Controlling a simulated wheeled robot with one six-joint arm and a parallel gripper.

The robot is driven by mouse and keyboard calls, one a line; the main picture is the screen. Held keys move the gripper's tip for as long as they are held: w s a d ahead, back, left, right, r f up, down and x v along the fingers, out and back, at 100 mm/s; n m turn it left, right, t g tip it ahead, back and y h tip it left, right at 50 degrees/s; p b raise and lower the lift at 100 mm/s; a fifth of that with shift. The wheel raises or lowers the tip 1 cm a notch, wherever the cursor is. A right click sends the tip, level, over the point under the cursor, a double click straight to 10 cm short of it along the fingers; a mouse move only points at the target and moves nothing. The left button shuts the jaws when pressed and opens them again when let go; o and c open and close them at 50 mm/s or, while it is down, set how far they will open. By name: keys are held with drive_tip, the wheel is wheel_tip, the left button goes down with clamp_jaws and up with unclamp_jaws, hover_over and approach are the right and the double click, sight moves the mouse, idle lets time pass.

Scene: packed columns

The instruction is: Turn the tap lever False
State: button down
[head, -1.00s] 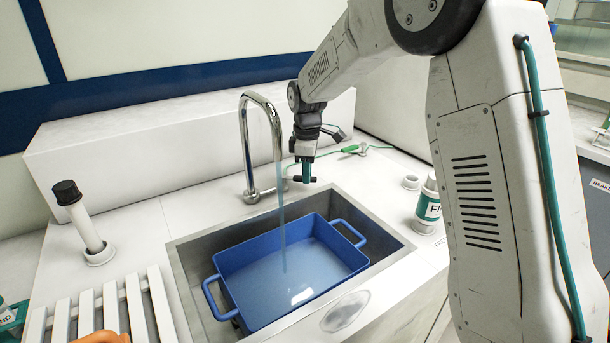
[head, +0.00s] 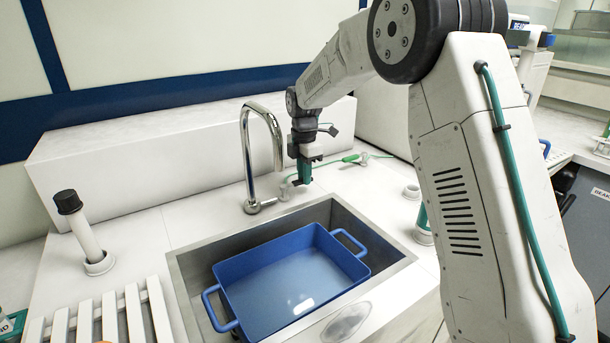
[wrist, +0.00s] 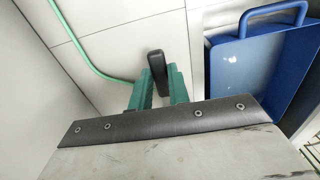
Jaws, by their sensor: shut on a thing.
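The chrome tap (head: 247,150) arches over the back of the sink, and no stream falls from its spout. My gripper (head: 304,176) is low over the counter, just right of the tap's base. In the wrist view, my teal fingers (wrist: 160,82) are shut on a black lever (wrist: 156,66), whose rounded end sticks out past them. My gripper hides most of the lever in the head view. A blue tub (head: 227,275) with two handles sits in the sink below the spout, and it also shows in the wrist view (wrist: 234,62).
The steel sink (head: 385,262) surrounds the tub. A green cable with a fitting (head: 352,158) lies on the counter behind my gripper. A black-capped white tube (head: 84,228) stands at left, near a slatted white rack (head: 110,322). A partly hidden bottle (head: 423,228) is at right.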

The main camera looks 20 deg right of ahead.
drive_tip(key=shift+w, duration=0.1)
idle(0.4)
drive_tip(key=c, duration=1.3)
unclamp_jaws()
drive_tip(key=shift+r, duration=0.1)
wheel_tip(320, 180, up, 8)
drive_tip(key=shift+f, duration=0.2)
drive_tip(key=shift+m, duration=0.7)
drive_tip(key=s+d+r+m, duration=0.1)
drive_tip(key=s+m, duration=0.5)
drive_tip(key=s, duration=0.9)
drive_tip(key=s+d+r+m, duration=0.1)
drive_tip(key=s+m, duration=0.6)
drive_tip(key=s, duration=0.8)
drive_tip(key=s+d+r+m+t, duration=0.1)
drive_tip(key=s+m, duration=0.5)
drive_tip(key=s, duration=1)
drive_tip(key=shift+d+r+m, duration=0.15)
drive_tip(key=shift+d+m, duration=0.25)
drive_tip(key=shift+d, duration=0.5)
